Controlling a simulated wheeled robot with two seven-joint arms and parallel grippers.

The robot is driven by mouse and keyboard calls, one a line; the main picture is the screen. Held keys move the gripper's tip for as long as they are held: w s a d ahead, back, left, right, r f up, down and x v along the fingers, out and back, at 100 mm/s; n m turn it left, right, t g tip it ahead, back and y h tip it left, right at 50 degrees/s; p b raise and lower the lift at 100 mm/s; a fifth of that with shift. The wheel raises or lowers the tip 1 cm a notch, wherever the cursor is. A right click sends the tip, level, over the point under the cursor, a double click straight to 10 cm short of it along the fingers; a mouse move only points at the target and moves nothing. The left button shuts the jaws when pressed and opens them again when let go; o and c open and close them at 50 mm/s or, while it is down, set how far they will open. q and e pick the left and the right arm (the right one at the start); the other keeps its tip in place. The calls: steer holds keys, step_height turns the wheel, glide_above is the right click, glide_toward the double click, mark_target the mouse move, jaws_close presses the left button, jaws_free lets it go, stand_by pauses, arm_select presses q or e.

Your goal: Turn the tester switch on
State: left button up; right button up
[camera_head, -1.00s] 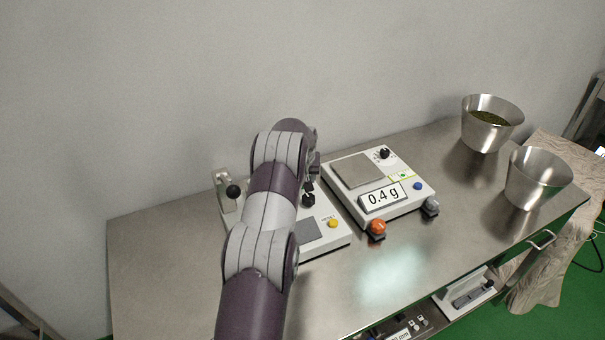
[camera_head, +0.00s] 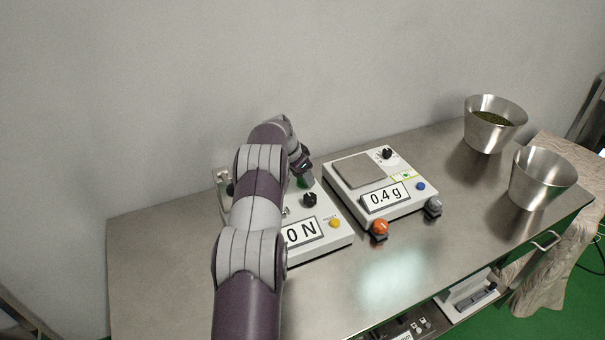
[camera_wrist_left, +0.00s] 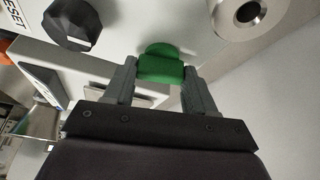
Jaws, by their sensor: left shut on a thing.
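The tester (camera_head: 338,240) is the white device on the left of the steel table, partly hidden behind my left arm. Its display (camera_head: 303,234) is lit, and the part I see ends in "0 N". It has a black knob (camera_head: 310,200) and a yellow button (camera_head: 335,223). In the left wrist view, a green switch (camera_wrist_left: 162,50) stands between the fingers of my left gripper (camera_wrist_left: 160,70), which is shut on it. In the head view the left gripper (camera_head: 303,176) is at the tester's back. My right gripper is not in view.
A scale (camera_head: 358,171) reading 0.4 g stands right of the tester, with an orange button (camera_head: 379,228) and a grey button (camera_head: 433,206) in front. Two metal buckets (camera_head: 488,132) (camera_head: 537,188) stand at the right; the rear one holds green leaves. The table front is clear.

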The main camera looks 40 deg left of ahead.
arm_select(q)
steer(key=shift+m+h+p, duration=0.3)
steer(key=shift+m+p, duration=0.5)
steer(key=shift+p, duration=0.05)
steer(key=o, duration=1)
steer(key=shift+o, duration=0.2)
steer(key=shift+r, duration=0.1)
steer(key=p+v, duration=0.5)
steer(key=v, duration=0.7)
steer(key=shift+r+p, duration=0.3)
steer(key=shift+a, duration=0.1)
